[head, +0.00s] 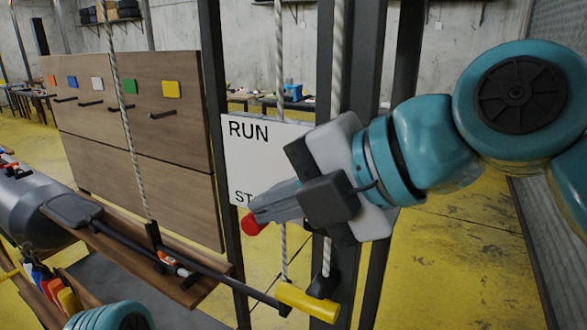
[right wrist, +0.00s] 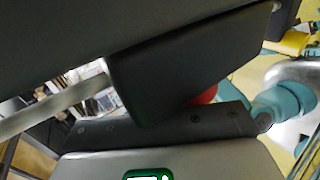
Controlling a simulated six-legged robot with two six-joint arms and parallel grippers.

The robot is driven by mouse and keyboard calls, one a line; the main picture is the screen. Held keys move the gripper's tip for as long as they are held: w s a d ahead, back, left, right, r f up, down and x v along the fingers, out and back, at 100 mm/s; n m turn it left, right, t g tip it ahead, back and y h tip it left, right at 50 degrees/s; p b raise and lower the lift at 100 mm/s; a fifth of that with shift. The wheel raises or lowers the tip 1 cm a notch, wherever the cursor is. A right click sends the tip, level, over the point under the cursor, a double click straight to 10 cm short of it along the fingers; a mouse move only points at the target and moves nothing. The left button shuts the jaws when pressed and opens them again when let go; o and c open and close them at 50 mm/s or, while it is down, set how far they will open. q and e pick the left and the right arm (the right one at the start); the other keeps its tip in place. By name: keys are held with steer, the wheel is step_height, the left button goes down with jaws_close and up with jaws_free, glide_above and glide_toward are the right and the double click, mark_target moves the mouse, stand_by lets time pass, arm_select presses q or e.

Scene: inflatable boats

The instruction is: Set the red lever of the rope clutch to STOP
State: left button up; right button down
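A white sign (head: 262,150) on the dark post reads RUN at the top, with "ST" showing at its bottom; my right gripper hides the rest. In the right wrist view the red knob (right wrist: 205,95) shows in part between the two dark fingers. Whether the fingers press on the lever is hidden. The clutch body is mostly hidden behind the gripper. My left gripper is not in view.
A pale rope (head: 283,250) runs down by the post to a yellow piece (head: 307,300). A wooden board (head: 140,130) with coloured tags stands at the left. Yellow floor is open at the right.

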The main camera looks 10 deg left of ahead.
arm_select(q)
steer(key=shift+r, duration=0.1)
arm_select(e)
steer(key=shift+a+f, duration=0.2)
arm_select(q)
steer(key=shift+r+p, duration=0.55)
steer(key=shift+p, duration=0.15)
arm_select(e)
steer(key=shift+w+a+r, duration=0.1)
steer(key=shift+a+r, duration=0.05)
steer(key=shift+r, duration=0.6)
